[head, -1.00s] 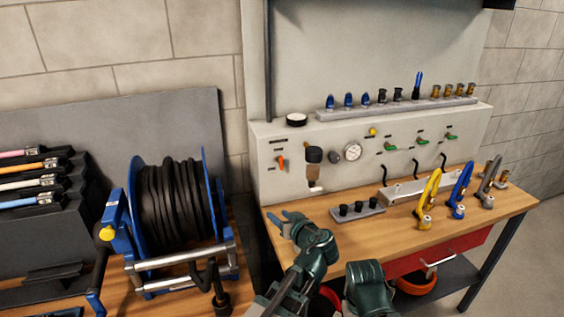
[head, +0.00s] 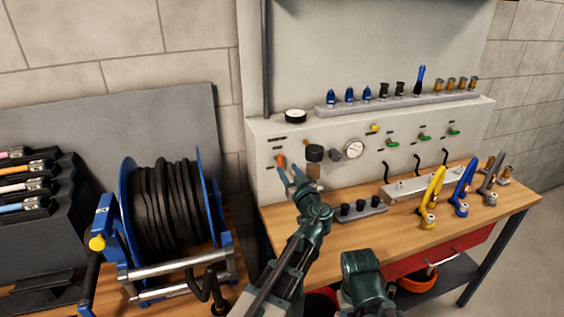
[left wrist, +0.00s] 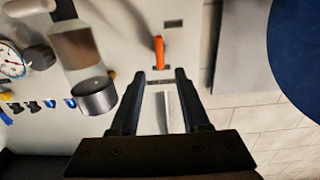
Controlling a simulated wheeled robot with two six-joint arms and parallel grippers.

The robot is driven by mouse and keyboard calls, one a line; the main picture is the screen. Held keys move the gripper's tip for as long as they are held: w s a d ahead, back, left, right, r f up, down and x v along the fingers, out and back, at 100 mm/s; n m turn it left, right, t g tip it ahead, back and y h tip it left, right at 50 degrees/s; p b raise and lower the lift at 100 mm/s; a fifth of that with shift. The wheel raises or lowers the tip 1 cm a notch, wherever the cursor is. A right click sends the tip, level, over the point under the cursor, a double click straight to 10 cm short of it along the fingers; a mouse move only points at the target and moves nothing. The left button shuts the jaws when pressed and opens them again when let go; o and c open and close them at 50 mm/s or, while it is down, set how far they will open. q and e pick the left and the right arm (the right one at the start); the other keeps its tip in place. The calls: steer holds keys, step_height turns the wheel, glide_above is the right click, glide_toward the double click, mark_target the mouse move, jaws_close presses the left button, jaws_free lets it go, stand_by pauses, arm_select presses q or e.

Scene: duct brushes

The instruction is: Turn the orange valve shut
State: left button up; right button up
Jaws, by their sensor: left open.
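The orange valve (head: 281,160) is a small lever on the left part of the pale panel face. It also shows in the left wrist view (left wrist: 159,52), standing nearly upright in that picture, just beyond the fingertips. My left gripper (head: 291,176) is open in front of the panel, just below the valve in the head view. In the left wrist view its fingers (left wrist: 166,76) are spread with nothing held between them, and the valve appears apart from them.
A filter unit with a dark cap (head: 314,153) sits close right of the valve, beside a round gauge (head: 354,149). A small block with black fittings (head: 361,209) stands on the wooden bench (head: 405,240). A hose reel (head: 168,215) stands to the left.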

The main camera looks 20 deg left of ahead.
mark_target(281, 160)
arm_select(q)
steer(key=shift+x, duration=3.1)
jaws_close()
